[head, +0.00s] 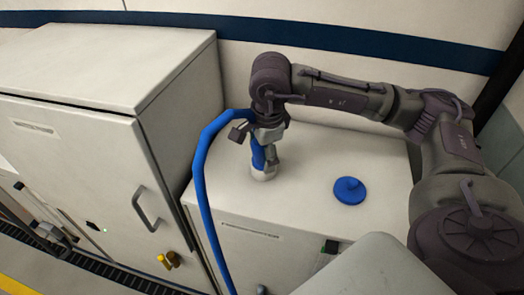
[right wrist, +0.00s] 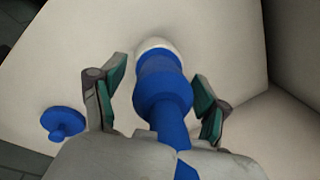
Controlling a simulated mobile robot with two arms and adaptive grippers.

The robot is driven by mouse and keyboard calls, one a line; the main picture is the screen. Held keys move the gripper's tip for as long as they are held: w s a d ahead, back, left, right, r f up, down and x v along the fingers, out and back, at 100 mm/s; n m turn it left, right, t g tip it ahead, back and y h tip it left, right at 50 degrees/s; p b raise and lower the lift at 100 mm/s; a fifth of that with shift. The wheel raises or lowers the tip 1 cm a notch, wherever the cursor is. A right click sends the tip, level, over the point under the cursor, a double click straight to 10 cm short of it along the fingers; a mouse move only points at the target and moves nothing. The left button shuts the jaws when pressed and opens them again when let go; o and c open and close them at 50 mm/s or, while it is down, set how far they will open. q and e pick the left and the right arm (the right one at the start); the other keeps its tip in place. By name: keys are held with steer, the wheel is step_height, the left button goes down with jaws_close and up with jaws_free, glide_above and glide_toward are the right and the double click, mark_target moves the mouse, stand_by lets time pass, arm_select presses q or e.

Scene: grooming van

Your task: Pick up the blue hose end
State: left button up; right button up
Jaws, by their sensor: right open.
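The blue hose end (head: 258,158) stands upright on the white cabinet top, with its lower tip in a white collar (head: 263,173). The blue hose (head: 201,190) arches up from it and hangs down over the front left side. My right gripper (head: 255,146) is open and has come down over the hose end from above. In the right wrist view, the hose end (right wrist: 163,88) lies between the two teal-padded fingers (right wrist: 162,92), with a gap on each side. The white collar (right wrist: 155,46) shows beyond it.
A blue disc with a knob (head: 349,191) lies on the same top to the right; it also shows in the wrist view (right wrist: 64,123). A taller white cabinet (head: 100,65) with a handle stands close on the left. The wall is behind. The top between is clear.

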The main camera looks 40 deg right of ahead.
jaws_close()
arm_select(q)
steer(key=shift+w, duration=0.35)
arm_select(e)
steer(key=shift+r, duration=0.1)
steer(key=shift+r+b, duration=0.4)
steer(key=shift+r, duration=0.25)
step_height(320, 180, up, 3)
steer(key=shift+f+b, duration=0.15)
steer(key=shift+b, duration=0.45)
arm_select(q)
step_height(320, 180, down, 2)
steer(key=shift+s+f, duration=0.15)
arm_select(e)
steer(key=s+d+r, duration=0.4)
steer(key=s+r, duration=0.4)
steer(key=s, duration=0.2)
steer(key=shift+s+d+r, duration=0.2)
steer(key=shift+s+r, duration=0.15)
steer(key=shift+s, duration=0.05)
